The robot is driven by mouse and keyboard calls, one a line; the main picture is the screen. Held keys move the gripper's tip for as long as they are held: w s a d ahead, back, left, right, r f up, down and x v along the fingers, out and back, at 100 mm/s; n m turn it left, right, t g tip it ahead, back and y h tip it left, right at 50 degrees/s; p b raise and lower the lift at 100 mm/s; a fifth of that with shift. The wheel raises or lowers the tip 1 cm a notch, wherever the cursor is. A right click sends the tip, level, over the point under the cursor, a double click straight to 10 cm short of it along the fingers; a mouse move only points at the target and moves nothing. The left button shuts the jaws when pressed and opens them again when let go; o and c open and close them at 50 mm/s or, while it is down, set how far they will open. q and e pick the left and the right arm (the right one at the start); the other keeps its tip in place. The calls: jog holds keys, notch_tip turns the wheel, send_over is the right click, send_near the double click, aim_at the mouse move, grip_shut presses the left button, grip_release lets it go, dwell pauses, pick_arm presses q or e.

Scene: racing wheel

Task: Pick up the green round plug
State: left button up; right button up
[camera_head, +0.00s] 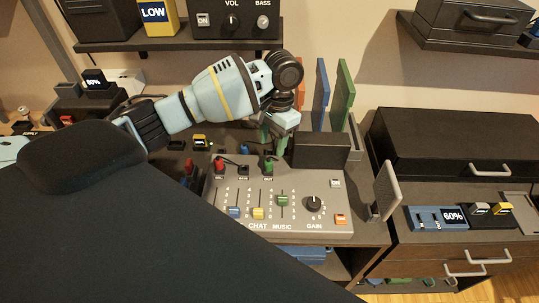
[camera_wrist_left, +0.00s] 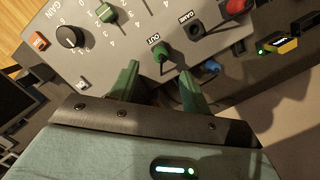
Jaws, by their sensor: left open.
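The green round plug (camera_head: 269,165) sits in the socket marked OUT at the top of the grey mixer panel (camera_head: 228,193). In the left wrist view the green plug (camera_wrist_left: 162,52) shows just beyond the fingertips, roughly centred between them. My left gripper (camera_head: 272,148) has green fingers, open and empty, above and behind the plug. In the left wrist view the left gripper (camera_wrist_left: 158,72) has its fingers apart, one to each side of the plug's line. Contact with the plug does not show. My right gripper is not in view.
A red plug (camera_head: 219,165) stands in the panel's left socket, with a dark socket (camera_head: 244,169) between. Sliders and a GAIN knob (camera_head: 313,204) lie nearer. A black box (camera_head: 320,149) stands right of the gripper. Coloured upright panels (camera_head: 321,92) stand behind.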

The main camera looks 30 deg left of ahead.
aim_at(268, 161)
pick_arm(q)
jog(key=shift+s, duration=0.15)
jog(key=shift+s+f, duration=0.1)
jog(key=shift+f, duration=0.1)
jog(key=shift+s+a+f, duration=0.15)
jog(key=shift+f, duration=1.65)
jog(key=shift+s+a+f, duration=0.1)
jog(key=shift+s+f, duration=0.05)
jog(key=shift+f, duration=1.6)
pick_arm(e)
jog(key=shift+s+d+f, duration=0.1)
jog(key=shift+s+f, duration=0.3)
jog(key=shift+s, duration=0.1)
pick_arm(q)
jog(key=c, duration=0.4)
grip_shut()
